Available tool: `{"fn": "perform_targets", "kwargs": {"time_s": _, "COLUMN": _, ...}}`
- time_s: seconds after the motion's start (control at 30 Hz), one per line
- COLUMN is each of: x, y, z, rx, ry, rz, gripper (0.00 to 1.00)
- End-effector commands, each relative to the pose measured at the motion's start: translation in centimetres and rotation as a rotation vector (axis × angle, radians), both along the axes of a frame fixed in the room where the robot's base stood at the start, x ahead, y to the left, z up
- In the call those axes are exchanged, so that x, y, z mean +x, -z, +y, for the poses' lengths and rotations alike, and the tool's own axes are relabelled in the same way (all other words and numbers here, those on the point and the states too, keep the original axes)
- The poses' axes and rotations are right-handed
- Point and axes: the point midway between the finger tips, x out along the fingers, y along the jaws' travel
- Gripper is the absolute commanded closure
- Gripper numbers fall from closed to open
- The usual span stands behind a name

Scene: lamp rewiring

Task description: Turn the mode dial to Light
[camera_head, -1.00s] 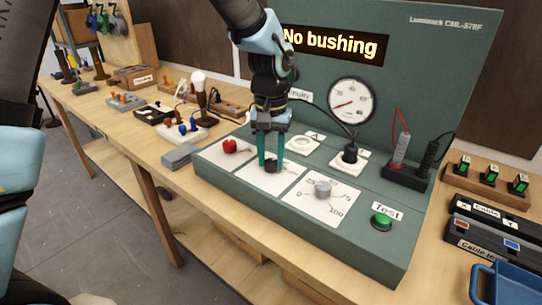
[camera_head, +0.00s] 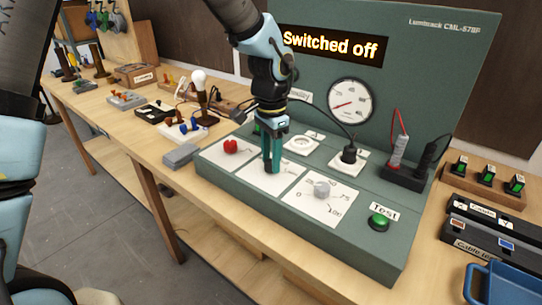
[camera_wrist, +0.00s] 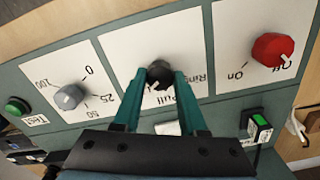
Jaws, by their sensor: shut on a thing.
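The mode dial (camera_wrist: 160,75) is a small black knob on the middle white plate (camera_wrist: 113,59) of the green test panel. My gripper (camera_wrist: 159,80) is shut on the dial, with a teal finger on each side.
The display (camera_head: 335,45) reads "Switched off". A red on/off knob (camera_head: 230,146) and a grey numbered knob (camera_head: 321,188) flank the middle plate. A green test button (camera_head: 379,222) and a gauge (camera_head: 351,102) are on the panel. A cable plug (camera_head: 348,155) stands behind.

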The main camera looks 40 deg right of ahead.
Motion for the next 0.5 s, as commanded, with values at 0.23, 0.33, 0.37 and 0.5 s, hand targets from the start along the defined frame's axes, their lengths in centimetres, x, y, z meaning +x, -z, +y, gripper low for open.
{"fn": "perform_targets", "kwargs": {"time_s": 0.23, "x": 0.04, "y": -0.06, "z": -0.04, "rx": -0.001, "ry": 0.038, "rz": -0.001, "gripper": 1.0}}
{"fn": "perform_targets", "kwargs": {"time_s": 0.33, "x": 0.04, "y": -0.05, "z": -0.05, "rx": -0.001, "ry": 0.041, "rz": -0.001, "gripper": 1.0}}
{"fn": "perform_targets", "kwargs": {"time_s": 0.37, "x": 0.04, "y": -0.05, "z": -0.05, "rx": -0.001, "ry": 0.042, "rz": -0.001, "gripper": 1.0}}
{"fn": "perform_targets", "kwargs": {"time_s": 0.5, "x": 0.04, "y": -0.05, "z": -0.05, "rx": -0.001, "ry": 0.041, "rz": -0.001, "gripper": 1.0}}
